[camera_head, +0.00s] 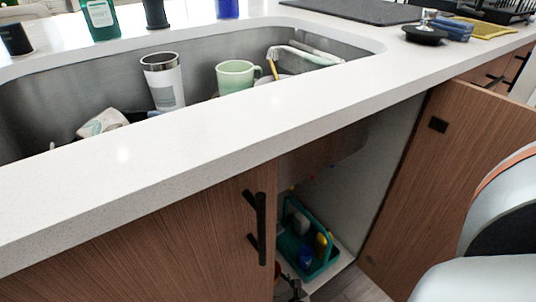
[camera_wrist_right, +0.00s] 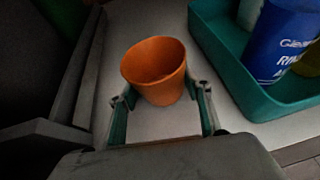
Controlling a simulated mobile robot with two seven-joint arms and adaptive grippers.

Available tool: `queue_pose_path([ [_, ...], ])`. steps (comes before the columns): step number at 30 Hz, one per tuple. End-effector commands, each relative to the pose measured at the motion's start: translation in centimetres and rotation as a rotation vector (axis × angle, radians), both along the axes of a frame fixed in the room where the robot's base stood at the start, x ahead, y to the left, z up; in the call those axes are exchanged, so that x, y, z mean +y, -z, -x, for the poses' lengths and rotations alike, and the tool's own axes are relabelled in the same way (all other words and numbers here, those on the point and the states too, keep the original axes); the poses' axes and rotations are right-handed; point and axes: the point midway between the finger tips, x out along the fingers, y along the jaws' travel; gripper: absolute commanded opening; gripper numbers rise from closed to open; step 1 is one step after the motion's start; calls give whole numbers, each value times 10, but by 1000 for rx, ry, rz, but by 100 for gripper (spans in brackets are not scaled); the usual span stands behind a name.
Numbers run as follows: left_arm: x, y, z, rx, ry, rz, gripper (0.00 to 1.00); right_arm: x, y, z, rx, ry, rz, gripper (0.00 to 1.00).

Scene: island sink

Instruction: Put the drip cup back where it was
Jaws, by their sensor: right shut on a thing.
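The orange drip cup (camera_wrist_right: 157,71) stands upright between the two fingers of my right gripper (camera_wrist_right: 161,108) in the right wrist view. The fingers are shut on it, one at each side, and its open rim faces up toward the camera. The cup is over the pale cabinet floor; I cannot tell whether it touches it. My left gripper is in neither view.
A teal caddy (camera_head: 329,264) with bottles stands in the open cabinet, right of the cup; its wall (camera_wrist_right: 217,62) is close to my gripper. The cabinet door (camera_head: 450,170) is open at right. The sink (camera_head: 40,95) above holds a tumbler (camera_head: 162,80) and green mug (camera_head: 237,77).

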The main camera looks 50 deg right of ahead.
Motion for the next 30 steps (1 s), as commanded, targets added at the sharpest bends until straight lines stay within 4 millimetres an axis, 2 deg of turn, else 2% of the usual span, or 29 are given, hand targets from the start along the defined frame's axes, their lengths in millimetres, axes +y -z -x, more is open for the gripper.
queue_pose_path([
  [11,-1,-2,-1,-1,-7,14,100,0,1,-3,-4,-2,1,27],
  [12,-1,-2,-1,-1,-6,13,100,1,2,-3,-3,-2,0,51],
  [14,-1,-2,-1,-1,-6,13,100,1,2,-3,-3,-1,-1,66],
  [26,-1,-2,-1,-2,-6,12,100,0,1,-2,-4,0,-1,66],
  [30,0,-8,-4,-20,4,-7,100,3,-8,5,-7,1,-1,66],
])
